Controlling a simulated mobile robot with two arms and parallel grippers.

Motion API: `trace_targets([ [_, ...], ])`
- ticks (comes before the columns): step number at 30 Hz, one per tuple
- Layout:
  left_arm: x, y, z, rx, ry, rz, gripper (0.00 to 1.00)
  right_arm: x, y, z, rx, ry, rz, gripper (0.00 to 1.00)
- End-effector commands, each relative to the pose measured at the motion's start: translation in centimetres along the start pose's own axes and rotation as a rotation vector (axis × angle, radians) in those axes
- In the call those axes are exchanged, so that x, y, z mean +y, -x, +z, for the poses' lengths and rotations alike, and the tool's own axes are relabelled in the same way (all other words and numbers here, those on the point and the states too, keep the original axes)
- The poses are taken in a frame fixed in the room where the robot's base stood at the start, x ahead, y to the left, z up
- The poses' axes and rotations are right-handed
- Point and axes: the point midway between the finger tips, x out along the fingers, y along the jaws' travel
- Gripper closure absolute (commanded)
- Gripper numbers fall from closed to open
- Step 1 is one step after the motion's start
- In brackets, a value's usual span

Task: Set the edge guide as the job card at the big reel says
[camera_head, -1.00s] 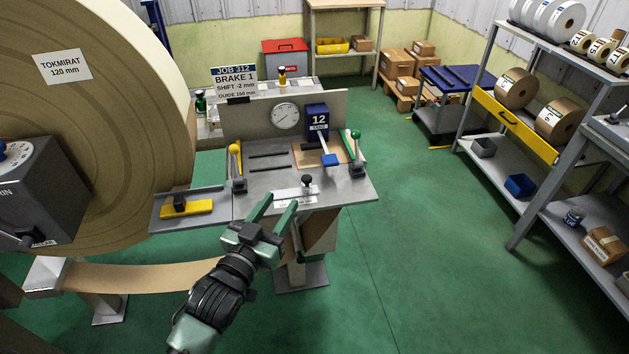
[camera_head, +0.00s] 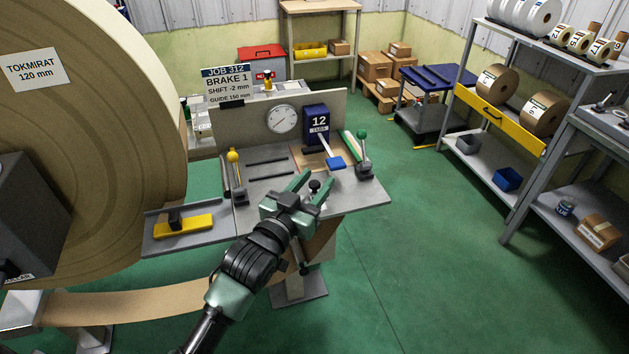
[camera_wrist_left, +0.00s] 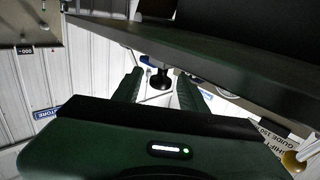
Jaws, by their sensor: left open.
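The job card (camera_head: 229,85) stands behind the table and reads JOB 312, BRAKE 1, SHIFT -2 mm, GUIDE 150 mm. A small black knob (camera_head: 315,186) stands at the table's front edge; the white strip by it is mostly hidden by my gripper. Which part is the edge guide is not labelled legibly. My left gripper (camera_head: 312,182) is open at this knob. In the left wrist view the knob (camera_wrist_left: 160,80) shows between the two fingers, with no clear contact. A yellow block (camera_head: 184,226) with a black knob sits on the left side plate. My right gripper is out of view.
The big reel (camera_head: 90,150) stands close on the left.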

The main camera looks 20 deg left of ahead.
Motion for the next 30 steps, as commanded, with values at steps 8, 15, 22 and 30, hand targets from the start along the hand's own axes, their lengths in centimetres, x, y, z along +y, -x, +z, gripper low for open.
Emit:
trace_targets([
  [8,0.0,-0.1,0.0,0.0,0.0,0.0,0.69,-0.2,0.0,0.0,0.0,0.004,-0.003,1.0],
  [15,0.0,-0.1,0.0,0.0,0.0,0.0,1.0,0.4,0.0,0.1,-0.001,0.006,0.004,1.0],
  [22,0.0,0.0,0.0,0.0,0.0,0.0,1.0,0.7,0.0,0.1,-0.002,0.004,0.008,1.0],
  [30,0.0,0.0,0.0,0.0,0.0,0.0,1.0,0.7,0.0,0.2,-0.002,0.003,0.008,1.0],
])
